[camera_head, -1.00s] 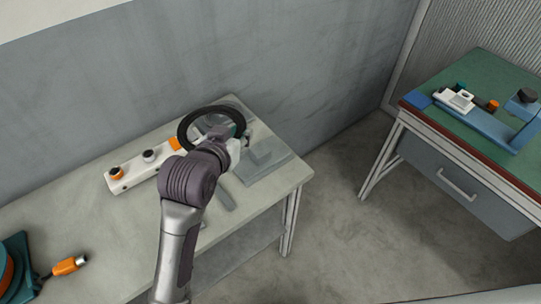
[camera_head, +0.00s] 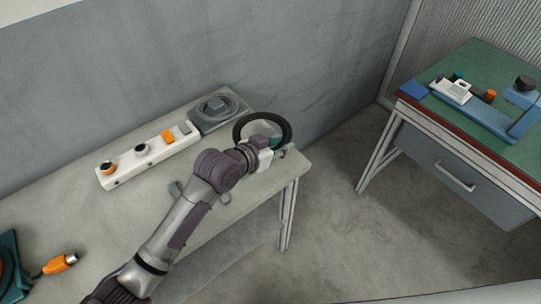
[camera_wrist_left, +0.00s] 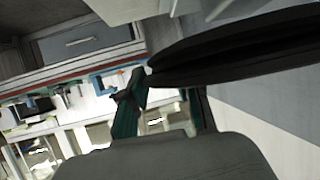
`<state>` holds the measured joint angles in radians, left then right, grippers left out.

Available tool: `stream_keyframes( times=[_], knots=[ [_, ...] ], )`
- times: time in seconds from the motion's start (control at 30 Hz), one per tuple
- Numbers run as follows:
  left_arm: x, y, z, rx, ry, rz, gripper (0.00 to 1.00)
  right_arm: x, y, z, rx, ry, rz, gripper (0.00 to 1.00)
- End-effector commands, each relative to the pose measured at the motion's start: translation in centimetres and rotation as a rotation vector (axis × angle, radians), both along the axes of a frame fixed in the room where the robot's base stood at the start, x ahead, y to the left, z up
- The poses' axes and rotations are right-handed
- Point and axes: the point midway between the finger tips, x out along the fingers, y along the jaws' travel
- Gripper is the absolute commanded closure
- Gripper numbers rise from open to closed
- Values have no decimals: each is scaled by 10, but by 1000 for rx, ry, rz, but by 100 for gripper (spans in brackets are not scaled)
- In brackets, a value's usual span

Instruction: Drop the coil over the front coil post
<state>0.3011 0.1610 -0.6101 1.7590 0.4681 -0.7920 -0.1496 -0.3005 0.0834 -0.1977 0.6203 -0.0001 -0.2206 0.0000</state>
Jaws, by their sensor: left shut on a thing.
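The coil, a black ring (camera_head: 284,126), is held in my left gripper (camera_head: 266,145) above the right end of the pale table. In the wrist view the coil (camera_wrist_left: 235,48) is a large dark band at upper right, with the teal finger (camera_wrist_left: 128,115) of my gripper at its left end. The coil is apart from any post. A blue fixture (camera_head: 490,118) on the green-topped table carries a white block (camera_head: 457,90), an orange peg (camera_head: 490,95) and a black knob (camera_head: 525,83). I cannot tell which part is the front coil post. My right gripper is out of view.
On the pale table (camera_head: 70,215) stand a white bar (camera_head: 125,176) with orange and dark knobs and a grey square tray (camera_head: 232,120). An orange-handled plug (camera_head: 58,264) lies at lower left. Open floor (camera_head: 330,215) separates it from the green-topped table (camera_head: 440,65).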

Motion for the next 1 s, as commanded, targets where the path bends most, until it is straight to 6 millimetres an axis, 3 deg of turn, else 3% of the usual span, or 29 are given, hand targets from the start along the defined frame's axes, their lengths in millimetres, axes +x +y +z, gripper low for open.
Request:
stream_keyframes(
  times=[0.13, 0.5, 0.9, 0.93, 1.0],
  knots=[
    [1, 17, -9, 0, -2, 0, 100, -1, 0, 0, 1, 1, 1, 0],
    [0, 21, -50, 0, -1, 1, 100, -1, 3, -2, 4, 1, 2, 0],
    [0, 20, -55, -1, -4, 0, 100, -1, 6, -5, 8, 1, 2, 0],
    [0, 20, -56, 0, -2, 0, 68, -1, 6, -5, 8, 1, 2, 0],
    [0, 20, -55, 0, -2, 0, 58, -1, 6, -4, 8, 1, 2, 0]
  ],
)
